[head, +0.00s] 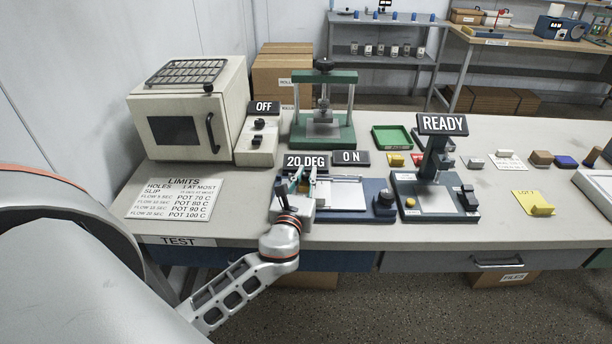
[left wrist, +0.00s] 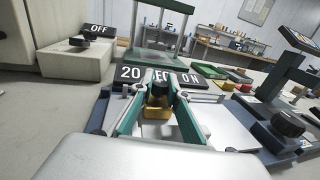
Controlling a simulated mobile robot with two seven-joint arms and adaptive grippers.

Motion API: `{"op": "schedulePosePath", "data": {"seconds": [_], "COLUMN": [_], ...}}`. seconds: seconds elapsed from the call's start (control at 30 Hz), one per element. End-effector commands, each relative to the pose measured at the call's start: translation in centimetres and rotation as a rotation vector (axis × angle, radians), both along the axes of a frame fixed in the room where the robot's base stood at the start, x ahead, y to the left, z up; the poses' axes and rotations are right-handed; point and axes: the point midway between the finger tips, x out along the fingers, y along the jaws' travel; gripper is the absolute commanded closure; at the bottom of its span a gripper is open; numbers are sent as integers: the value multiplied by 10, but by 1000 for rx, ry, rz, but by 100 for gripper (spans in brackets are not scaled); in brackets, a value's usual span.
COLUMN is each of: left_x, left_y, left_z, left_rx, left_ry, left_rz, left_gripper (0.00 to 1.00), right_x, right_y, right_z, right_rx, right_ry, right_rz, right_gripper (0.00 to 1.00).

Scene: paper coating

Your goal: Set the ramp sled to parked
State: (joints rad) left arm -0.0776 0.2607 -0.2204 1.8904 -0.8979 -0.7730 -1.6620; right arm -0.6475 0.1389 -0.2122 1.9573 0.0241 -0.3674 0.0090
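My left gripper (head: 304,181) is over the left part of this unit. In the left wrist view its two teal fingers (left wrist: 160,104) are spread, one on each side of the sled's knob. The fingers seem apart from the knob, though contact is hard to judge. In the head view the gripper mostly hides the sled. My right gripper is out of view.
The OFF control box (head: 257,140) and white oven (head: 190,115) stand at the back left. A green press (head: 323,134) stands behind the ramp unit. The READY instrument (head: 435,200) stands close on its right. A limits card (head: 172,199) lies on the left bench.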

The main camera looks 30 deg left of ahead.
Motion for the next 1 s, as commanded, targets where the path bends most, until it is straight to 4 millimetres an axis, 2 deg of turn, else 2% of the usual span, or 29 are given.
{"op": "schedulePosePath", "data": {"seconds": [0.17,0.4,0.53,0.7,0.97,1.0], "left_x": [12,48,61,66,67,67], "left_y": [-19,-77,-98,-108,-110,-110], "left_z": [1,1,0,0,1,1], "left_rx": [-4,-4,-2,-1,-2,-2], "left_ry": [0,-1,-1,-1,-3,-3], "left_rz": [0,-1,1,-1,-5,-5], "left_gripper": [100,100,100,100,100,75], "right_x": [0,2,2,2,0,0], "right_y": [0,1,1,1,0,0], "right_z": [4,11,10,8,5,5], "right_rx": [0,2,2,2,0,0], "right_ry": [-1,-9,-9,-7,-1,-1], "right_rz": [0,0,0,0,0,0], "right_gripper": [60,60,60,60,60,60]}}
